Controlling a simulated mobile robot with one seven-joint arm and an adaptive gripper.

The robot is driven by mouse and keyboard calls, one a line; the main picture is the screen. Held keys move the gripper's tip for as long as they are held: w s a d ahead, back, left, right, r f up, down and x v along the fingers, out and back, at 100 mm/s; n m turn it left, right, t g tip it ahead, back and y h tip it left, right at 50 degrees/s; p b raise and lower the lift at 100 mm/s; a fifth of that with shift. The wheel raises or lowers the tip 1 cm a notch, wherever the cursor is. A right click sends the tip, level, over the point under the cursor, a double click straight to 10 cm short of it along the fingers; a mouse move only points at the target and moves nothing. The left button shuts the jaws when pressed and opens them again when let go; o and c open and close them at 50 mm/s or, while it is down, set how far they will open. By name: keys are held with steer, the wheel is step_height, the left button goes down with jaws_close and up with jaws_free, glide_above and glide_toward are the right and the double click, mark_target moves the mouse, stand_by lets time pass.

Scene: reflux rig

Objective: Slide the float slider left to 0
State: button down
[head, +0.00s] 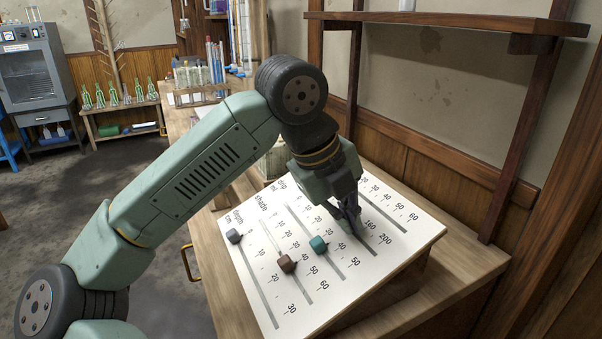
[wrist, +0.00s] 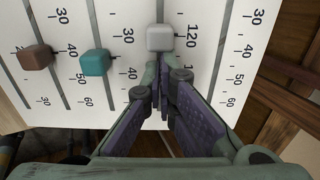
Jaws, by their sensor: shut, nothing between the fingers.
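A white slanted panel (head: 421,228) carries several slots with number scales. A light grey slider knob (wrist: 160,37) stands in its slot near the 120 mark in the wrist view; my gripper hides it in the head view. My gripper (head: 352,228) is shut and empty, fingertips low over the panel. In the wrist view its tips (wrist: 163,75) are just below the grey knob; I cannot tell if they touch it. A teal knob (head: 318,244), a brown knob (head: 286,263) and a dark grey knob (head: 233,236) sit in other slots. I cannot read a "float" label.
The panel lies on a wooden bench (head: 455,262) against the wall. A wooden shelf (head: 440,22) with upright posts stands behind on the right. Racks of glassware (head: 195,80) stand at the bench's far end. The panel's front right is clear.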

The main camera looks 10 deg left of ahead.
steer(key=shift+w+a+p, duration=0.4)
steer(key=shift+w+a, duration=0.75)
steer(key=shift+w, duration=0.4)
steer(key=shift+w+a+p, duration=0.35)
steer(key=shift+w+a, duration=0.75)
steer(key=shift+w, duration=0.45)
steer(key=shift+w+a+p, duration=0.4)
steer(key=shift+w+a, duration=0.75)
steer(key=shift+w, duration=0.4)
steer(key=s+p+v, duration=0.1)
steer(key=p+v, duration=0.1)
steer(key=v, duration=0.4)
steer(key=shift+d+p, duration=0.3)
steer(key=shift+p, duration=0.05)
stand_by(2.4)
